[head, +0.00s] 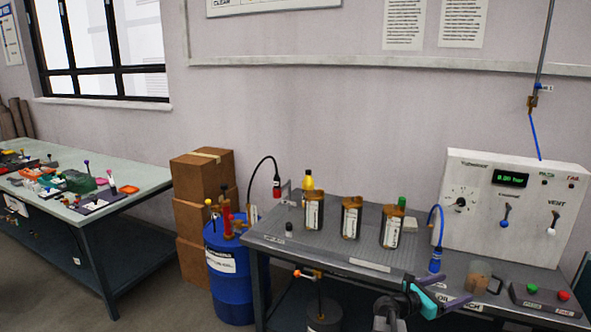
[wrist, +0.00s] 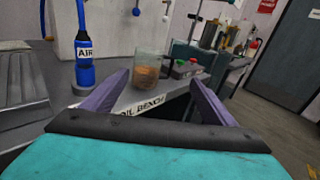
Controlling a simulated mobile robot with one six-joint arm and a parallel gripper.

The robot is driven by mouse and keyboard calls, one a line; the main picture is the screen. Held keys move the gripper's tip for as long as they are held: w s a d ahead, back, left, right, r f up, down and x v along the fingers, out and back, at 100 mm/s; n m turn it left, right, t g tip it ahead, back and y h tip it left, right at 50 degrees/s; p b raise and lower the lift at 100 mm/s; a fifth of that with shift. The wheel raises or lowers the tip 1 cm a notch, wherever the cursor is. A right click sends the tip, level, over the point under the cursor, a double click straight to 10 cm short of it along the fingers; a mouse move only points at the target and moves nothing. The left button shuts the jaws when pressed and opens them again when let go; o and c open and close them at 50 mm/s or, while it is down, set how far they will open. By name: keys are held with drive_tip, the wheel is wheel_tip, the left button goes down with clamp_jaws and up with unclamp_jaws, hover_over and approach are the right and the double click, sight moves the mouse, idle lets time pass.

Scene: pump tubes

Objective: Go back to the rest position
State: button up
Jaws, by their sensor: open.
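My gripper (head: 457,287) shows at the lower right of the head view, at the front edge of the oil bench, with a teal body and two purple fingers. In the wrist view its fingers (wrist: 160,80) are spread apart with nothing held between them. A glass jar with brown contents (wrist: 147,70) stands on the bench beyond the fingertips; it also shows in the head view (head: 477,276). A blue AIR fitting on a blue hose (head: 436,260) stands left of the jar and apart from the gripper; it also shows in the wrist view (wrist: 84,58).
A blue drum (head: 229,280) and cardboard boxes (head: 200,177) stand left.

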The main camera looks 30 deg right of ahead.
drive_tip(key=w+a+f+n+t+y+b, duration=0.1)
drive_tip(key=w+a+f+n+t+y, duration=0.1)
drive_tip(key=w+a+f+n+t, duration=0.75)
drive_tip(key=w+a+f+n+t+y+b, duration=0.15)
drive_tip(key=w+a+f+n, duration=0.45)
drive_tip(key=w+a, duration=0.75)
drive_tip(key=a+f+n+t+y, duration=0.1)
drive_tip(key=a+f+n+y, duration=0.3)
drive_tip(key=a, duration=0.5)
drive_tip(key=w+a+f+n+t+y, duration=0.1)
drive_tip(key=a+f+n+y, duration=0.25)
drive_tip(key=a+f, duration=0.4)
drive_tip(key=a+f+n+t+y, duration=0.1)
drive_tip(key=a+f+n+y, duration=0.3)
drive_tip(key=a, duration=0.5)
drive_tip(key=s+a+f+n+g+y+b, duration=0.2)
drive_tip(key=s+a+f+n+g+y, duration=0.35)
drive_tip(key=s+a+f+n, duration=0.95)
drive_tip(key=s+d+n+g+h, duration=0.2)
drive_tip(key=s+n+g, duration=0.9)
drive_tip(key=s, duration=1.2)
drive_tip(key=shift+d+f+n+g+h, duration=0.3)
drive_tip(key=shift+n+h, duration=0.25)
drive_tip(key=shift+n, duration=0.35)
